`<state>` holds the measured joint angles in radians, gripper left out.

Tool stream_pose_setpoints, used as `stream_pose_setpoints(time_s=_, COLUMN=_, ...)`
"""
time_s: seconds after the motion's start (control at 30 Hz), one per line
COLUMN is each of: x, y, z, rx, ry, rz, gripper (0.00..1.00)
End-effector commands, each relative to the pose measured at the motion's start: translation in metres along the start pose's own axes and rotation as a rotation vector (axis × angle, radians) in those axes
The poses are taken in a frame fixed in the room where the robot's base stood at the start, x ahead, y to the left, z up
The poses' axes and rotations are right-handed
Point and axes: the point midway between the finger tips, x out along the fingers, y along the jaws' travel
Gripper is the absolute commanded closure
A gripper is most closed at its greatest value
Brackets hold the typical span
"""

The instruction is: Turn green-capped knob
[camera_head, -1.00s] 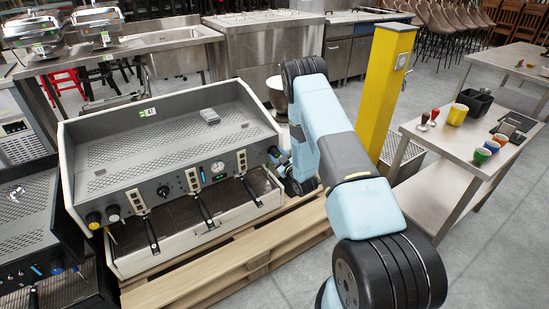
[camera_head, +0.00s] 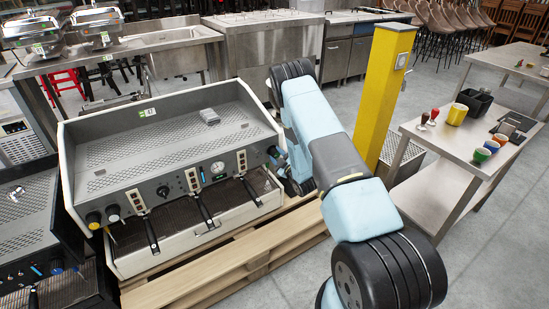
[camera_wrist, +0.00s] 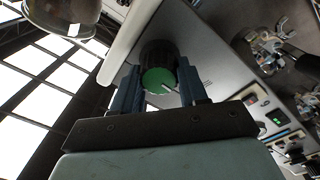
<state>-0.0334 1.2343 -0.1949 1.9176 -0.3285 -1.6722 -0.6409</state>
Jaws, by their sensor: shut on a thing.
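The green-capped knob (camera_wrist: 159,79) shows in the wrist view, black-sided with a white pointer line aimed to the lower right. It sits on the front panel of the espresso machine (camera_head: 170,113). My gripper (camera_wrist: 163,84) is shut on the knob, with one blue finger on each side of it. In the head view my arm reaches to the right end of the machine's panel. The green cap and my fingertips are hidden there behind the arm.
The machine stands on a wooden pallet (camera_head: 200,285). A yellow post (camera_head: 383,95) rises to the right of my arm. A steel table (camera_head: 455,150) with cups stands further right. Another dark machine (camera_head: 30,225) stands close on the left.

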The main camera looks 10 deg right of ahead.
Motion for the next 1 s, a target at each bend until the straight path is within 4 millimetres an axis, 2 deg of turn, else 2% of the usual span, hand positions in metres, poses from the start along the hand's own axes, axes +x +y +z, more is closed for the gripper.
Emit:
stream_pose_setpoints(time_s=0.03, x=0.002, y=-0.006, z=-0.006, rx=0.007, ry=0.010, rz=-0.009, gripper=0.88)
stream_pose_setpoints(time_s=0.13, x=0.002, y=-0.007, z=-0.006, rx=0.008, ry=0.011, rz=-0.010, gripper=0.88)
stream_pose_setpoints(time_s=0.17, x=0.002, y=-0.007, z=-0.006, rx=0.008, ry=0.011, rz=-0.010, gripper=0.56)
stream_pose_setpoints(time_s=0.4, x=0.001, y=-0.005, z=-0.004, rx=0.006, ry=0.007, rz=-0.008, gripper=0.33)
stream_pose_setpoints(time_s=0.77, x=-0.005, y=-0.003, z=-0.001, rx=0.004, ry=0.001, rz=-0.005, gripper=0.32)
stream_pose_setpoints(time_s=0.87, x=-0.016, y=-0.003, z=-0.001, rx=0.005, ry=0.000, rz=-0.005, gripper=0.32)
stream_pose_setpoints(time_s=1.0, x=-0.041, y=-0.003, z=0.000, rx=0.005, ry=-0.001, rz=-0.006, gripper=0.32)
